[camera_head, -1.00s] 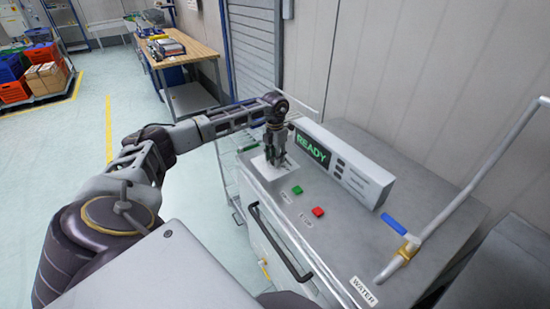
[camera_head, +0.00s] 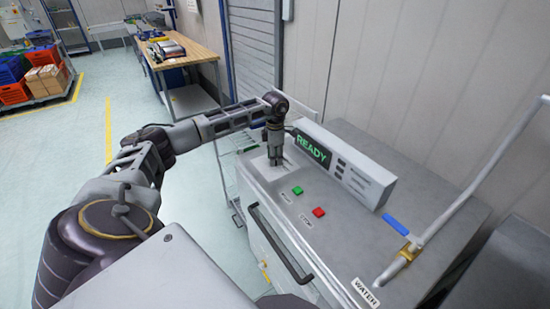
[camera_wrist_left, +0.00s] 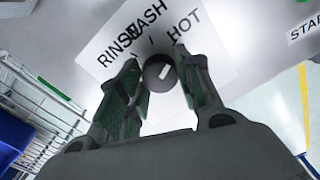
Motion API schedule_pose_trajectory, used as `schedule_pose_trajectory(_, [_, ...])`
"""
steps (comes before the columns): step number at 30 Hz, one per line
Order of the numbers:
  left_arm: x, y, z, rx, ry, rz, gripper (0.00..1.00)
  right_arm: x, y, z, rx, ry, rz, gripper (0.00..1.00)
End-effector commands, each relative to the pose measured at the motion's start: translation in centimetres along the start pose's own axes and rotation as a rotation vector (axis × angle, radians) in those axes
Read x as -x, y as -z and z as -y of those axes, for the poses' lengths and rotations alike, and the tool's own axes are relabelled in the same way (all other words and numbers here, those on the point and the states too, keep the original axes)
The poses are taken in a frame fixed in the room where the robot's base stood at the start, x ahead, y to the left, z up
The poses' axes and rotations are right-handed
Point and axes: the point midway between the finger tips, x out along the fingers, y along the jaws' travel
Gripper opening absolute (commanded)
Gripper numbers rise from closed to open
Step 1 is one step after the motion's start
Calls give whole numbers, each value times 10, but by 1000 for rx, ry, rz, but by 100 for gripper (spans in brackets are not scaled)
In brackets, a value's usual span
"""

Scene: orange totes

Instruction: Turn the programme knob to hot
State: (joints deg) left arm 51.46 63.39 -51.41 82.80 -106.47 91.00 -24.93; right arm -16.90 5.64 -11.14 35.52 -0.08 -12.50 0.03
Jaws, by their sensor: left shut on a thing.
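The programme knob (camera_wrist_left: 158,74) is a dark round knob on a white label plate (camera_wrist_left: 98,48) printed RINSE, WASH and HOT. Its short white mark slants toward the upper right in the left wrist view, roughly to the HOT side. My left gripper (camera_head: 275,160) points down over the machine top at its far left corner. Its two fingers are shut on the knob, one on each side. In the head view the gripper hides the knob. My right gripper is not in view.
The grey machine top (camera_head: 390,150) carries a green button (camera_head: 297,190), a red button (camera_head: 319,211) and a display panel (camera_head: 345,168) reading READY. A blue-handled water valve (camera_head: 396,225) and pipe stand at the right. A wire rack (camera_wrist_left: 38,110) is beside the machine.

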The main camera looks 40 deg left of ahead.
Motion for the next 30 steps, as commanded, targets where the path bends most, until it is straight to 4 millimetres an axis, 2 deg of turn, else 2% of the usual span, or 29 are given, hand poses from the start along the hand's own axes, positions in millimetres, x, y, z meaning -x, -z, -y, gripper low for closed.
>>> schedule_pose_trajectory(14, [1, 0, -1, -17, -3, 2, 11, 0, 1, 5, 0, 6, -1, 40])
schedule_pose_trajectory(15, [1, 0, -1, -17, -2, 2, 37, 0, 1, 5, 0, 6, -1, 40])
schedule_pose_trajectory(20, [1, 0, -1, -17, -2, 1, 58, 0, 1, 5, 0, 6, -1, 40])
schedule_pose_trajectory(30, [1, 0, 0, -17, -1, 1, 58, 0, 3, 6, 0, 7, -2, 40])
